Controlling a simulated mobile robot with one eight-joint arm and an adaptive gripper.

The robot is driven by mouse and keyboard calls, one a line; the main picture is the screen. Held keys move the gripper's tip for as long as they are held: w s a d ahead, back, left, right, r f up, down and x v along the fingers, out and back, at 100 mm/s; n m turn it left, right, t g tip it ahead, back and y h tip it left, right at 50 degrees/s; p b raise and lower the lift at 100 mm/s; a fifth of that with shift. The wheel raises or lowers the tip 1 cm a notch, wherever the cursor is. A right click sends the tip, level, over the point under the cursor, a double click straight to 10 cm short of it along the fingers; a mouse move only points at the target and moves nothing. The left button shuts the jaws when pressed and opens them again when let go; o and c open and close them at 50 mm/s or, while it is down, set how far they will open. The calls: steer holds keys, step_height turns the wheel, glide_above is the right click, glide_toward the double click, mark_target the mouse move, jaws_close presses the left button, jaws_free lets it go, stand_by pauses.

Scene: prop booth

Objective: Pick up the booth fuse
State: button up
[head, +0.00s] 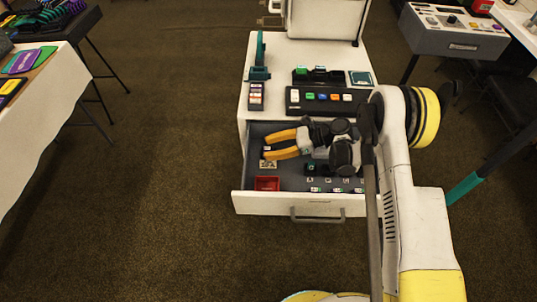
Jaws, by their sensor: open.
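My gripper (266,147), with two orange fingers, is over or inside the left part of the open drawer (243,205), pointing left. The fingers are apart. A tiny pale thing (267,148) shows between the fingertips; I cannot tell whether it is the booth fuse or whether it touches a finger. A small beige piece with dark marks (268,164) lies just below the lower fingertip in the picture. I cannot tell for sure which small thing is the fuse. My gripper body and arm hide much of the drawer's back and right.
A red tray (267,184) sits at the drawer's front left, and small dark and pale pieces (316,189) lie along its front. Above, the white cabinet top holds a button panel (325,98), a teal stand (260,72) and a remote-like block (256,97). Carpet in front is clear.

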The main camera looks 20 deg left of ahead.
jaws_close()
steer(key=shift+r, duration=0.15)
